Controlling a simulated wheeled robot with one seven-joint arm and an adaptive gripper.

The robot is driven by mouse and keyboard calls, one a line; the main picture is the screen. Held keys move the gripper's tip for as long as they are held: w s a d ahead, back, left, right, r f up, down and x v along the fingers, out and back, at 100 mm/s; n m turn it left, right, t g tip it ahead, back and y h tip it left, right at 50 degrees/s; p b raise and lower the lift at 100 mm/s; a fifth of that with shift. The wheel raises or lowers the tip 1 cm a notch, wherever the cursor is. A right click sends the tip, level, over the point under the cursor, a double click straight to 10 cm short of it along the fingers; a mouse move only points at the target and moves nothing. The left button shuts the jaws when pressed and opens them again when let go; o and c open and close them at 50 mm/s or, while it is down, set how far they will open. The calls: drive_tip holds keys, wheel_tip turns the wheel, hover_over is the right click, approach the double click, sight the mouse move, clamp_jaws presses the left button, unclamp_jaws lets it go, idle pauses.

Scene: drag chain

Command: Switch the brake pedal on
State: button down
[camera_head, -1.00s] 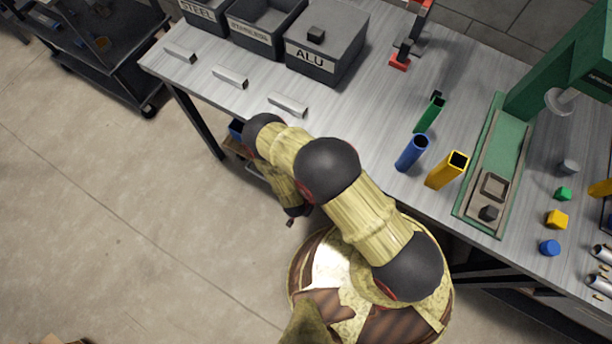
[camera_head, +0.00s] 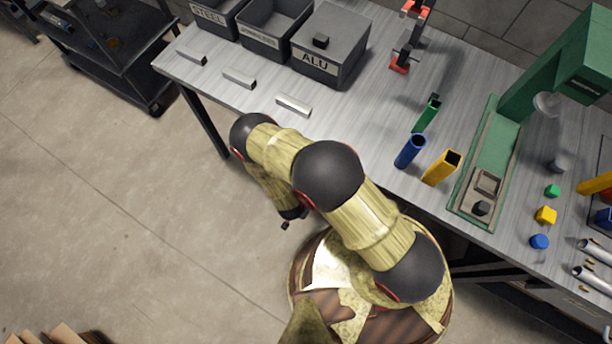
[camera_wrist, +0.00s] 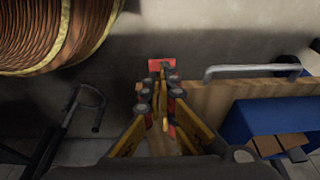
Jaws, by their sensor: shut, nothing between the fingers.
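My gripper (camera_head: 287,224) hangs below the front edge of the workbench, low over the floor, in the head view. In the wrist view its yellow and black fingers (camera_wrist: 162,76) are closed together with nothing between them. A small flat red piece (camera_wrist: 162,63) shows just beyond the fingertips. I cannot tell whether it is the brake pedal or whether the fingers touch it. No brake pedal can be clearly made out in the head view, where my arm covers part of the area under the bench.
The workbench (camera_head: 370,117) carries labelled bins, metal bars, coloured tubes and a green machine (camera_head: 560,62). In the wrist view, a wooden panel with a metal handle (camera_wrist: 252,69) and a blue box (camera_wrist: 262,122) are at right. A bent black rod (camera_wrist: 97,101) is at left. Open floor lies left of my arm.

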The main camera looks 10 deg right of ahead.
drive_tip(key=r, duration=0.1)
drive_tip(key=s+a+r, duration=0.1)
drive_tip(key=s+r+p, duration=0.1)
drive_tip(key=shift+s+a+r, duration=0.1)
drive_tip(key=shift+s+a, duration=0.05)
drive_tip(key=shift+a, duration=0.15)
idle(0.4)
